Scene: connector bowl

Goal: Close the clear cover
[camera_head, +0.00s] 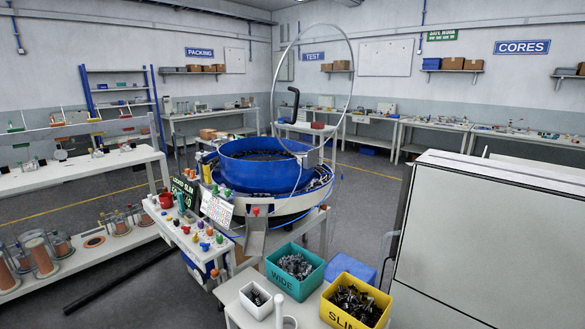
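The clear cover (318,75) is a round transparent disc with a pale rim. It stands open, raised steeply above the blue bowl (240,176), with its lower edge near the bowl's right back side. A black bent handle (293,105) shows on the cover. The bowl's top is uncovered and dark parts show inside. Neither of my grippers shows in the view.
A teal WIDE bin (277,283), a yellow SLIM bin (383,314) and a small white bin (247,303) stand in front of the bowl. A side table (180,240) holds small coloured parts. A large pale cabinet (490,240) stands at right. Open floor (370,195) lies right of the bowl.

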